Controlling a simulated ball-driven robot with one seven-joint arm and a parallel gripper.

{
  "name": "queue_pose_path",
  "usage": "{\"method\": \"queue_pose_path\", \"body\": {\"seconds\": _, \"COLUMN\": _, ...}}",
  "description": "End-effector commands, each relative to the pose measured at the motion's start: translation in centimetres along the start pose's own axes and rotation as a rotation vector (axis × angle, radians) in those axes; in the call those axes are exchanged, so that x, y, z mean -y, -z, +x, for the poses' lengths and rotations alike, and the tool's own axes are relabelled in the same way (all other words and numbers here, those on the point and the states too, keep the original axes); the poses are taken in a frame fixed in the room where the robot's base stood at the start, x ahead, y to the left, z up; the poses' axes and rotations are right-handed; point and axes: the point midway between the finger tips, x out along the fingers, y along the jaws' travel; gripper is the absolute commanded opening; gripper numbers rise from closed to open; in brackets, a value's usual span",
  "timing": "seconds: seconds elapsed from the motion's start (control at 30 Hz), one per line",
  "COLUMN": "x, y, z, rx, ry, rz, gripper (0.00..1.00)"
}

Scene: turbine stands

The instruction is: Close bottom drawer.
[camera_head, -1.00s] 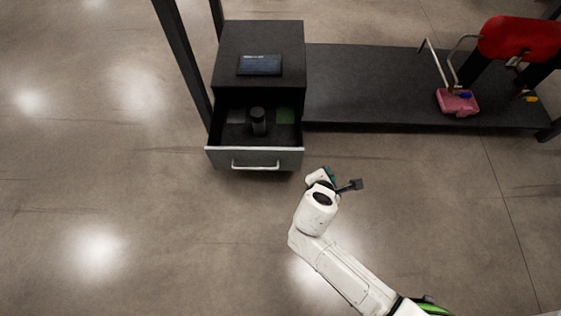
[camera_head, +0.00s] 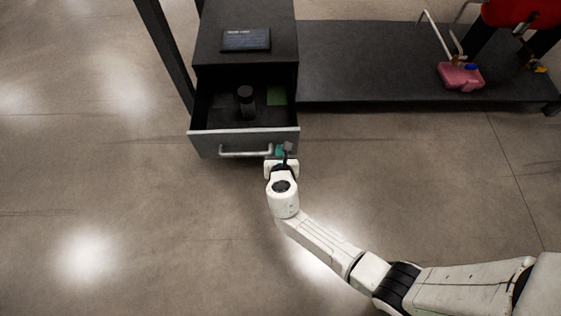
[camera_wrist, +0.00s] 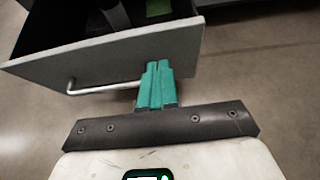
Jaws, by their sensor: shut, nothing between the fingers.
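The bottom drawer (camera_head: 207,143) of the dark cabinet (camera_head: 246,25) is pulled open toward me. It has a grey front with a pale bar handle (camera_head: 245,153). Inside it are a dark cylinder (camera_head: 246,98) and a flat green item (camera_head: 277,95). My gripper (camera_head: 281,149) is at the right end of the drawer front, beside the handle's right end. In the wrist view, its teal fingers (camera_wrist: 158,75) are together and empty, overlapping the drawer front's lower part (camera_wrist: 115,58). I cannot tell whether they touch it.
A dark flat tablet-like panel (camera_head: 246,39) lies on the cabinet top. A low dark platform (camera_head: 380,75) runs right from the cabinet, with a pink object (camera_head: 460,77) on it. A black post (camera_head: 163,50) stands left of the cabinet. The floor in front is clear.

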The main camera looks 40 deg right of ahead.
Motion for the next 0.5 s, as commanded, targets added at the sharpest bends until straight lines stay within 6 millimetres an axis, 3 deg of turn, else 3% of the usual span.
{"method": "queue_pose_path", "body": {"seconds": 0.03, "x": 0.0, "y": 0.4, "z": 1.4, "rx": 0.001, "ry": 0.001, "rz": 0.003, "gripper": 0.0}}
{"method": "queue_pose_path", "body": {"seconds": 0.2, "x": 0.0, "y": -0.7, "z": 3.8, "rx": 0.002, "ry": 0.002, "rz": 0.003, "gripper": 0.0}}
{"method": "queue_pose_path", "body": {"seconds": 0.5, "x": 0.0, "y": -2.0, "z": 5.7, "rx": 0.0, "ry": 0.001, "rz": 0.002, "gripper": 0.0}}
